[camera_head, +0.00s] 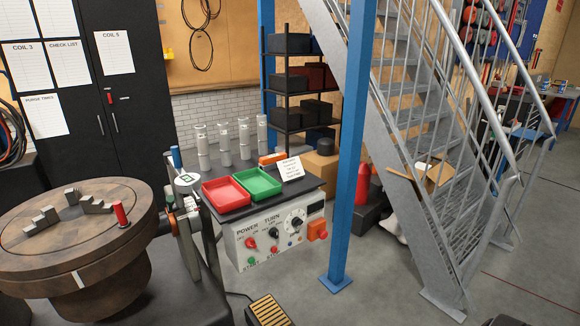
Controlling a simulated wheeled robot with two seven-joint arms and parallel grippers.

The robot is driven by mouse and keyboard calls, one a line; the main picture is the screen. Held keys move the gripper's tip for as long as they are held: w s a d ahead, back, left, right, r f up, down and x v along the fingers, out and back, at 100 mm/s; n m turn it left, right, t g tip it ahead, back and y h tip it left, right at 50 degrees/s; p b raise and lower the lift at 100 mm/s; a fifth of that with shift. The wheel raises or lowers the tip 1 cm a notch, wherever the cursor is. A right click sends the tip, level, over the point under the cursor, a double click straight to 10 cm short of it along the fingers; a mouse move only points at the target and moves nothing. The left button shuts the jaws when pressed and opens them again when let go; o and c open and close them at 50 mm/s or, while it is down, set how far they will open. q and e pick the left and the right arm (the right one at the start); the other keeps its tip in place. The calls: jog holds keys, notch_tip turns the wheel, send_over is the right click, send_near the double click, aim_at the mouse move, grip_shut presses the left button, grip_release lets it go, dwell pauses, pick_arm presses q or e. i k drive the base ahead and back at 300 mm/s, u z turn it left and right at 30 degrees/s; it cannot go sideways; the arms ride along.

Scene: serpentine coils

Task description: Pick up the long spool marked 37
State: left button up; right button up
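Several pale grey upright cylinders that look like spools stand in a row behind the trays. The leftmost (202,147) and its neighbour (225,146) are nearest, with another (244,139) and the rightmost (262,133) further right. Their marks are too small to read, so I cannot tell which one is marked 37. A small red peg-like piece (121,214) stands upright on the round brown turntable at the left. Neither of my grippers is in view.
A red tray (226,205) and a green tray (279,185) sit on the control box (285,238), beside a small white sign (290,167). A blue post (351,150) stands to their right, before metal stairs (425,180).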

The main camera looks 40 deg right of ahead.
aim_at(262, 121)
jog(key=z, duration=0.55)
jog(key=k, duration=1.3)
jog(key=z, duration=1.15)
jog(key=i, duration=0.85)
jog(key=z, duration=0.45)
jog(key=i, duration=0.95)
jog(key=u, duration=0.7)
jog(key=i, duration=0.65)
jog(key=u, duration=1.1)
jog(key=i, duration=0.35)
jog(key=u, duration=0.35)
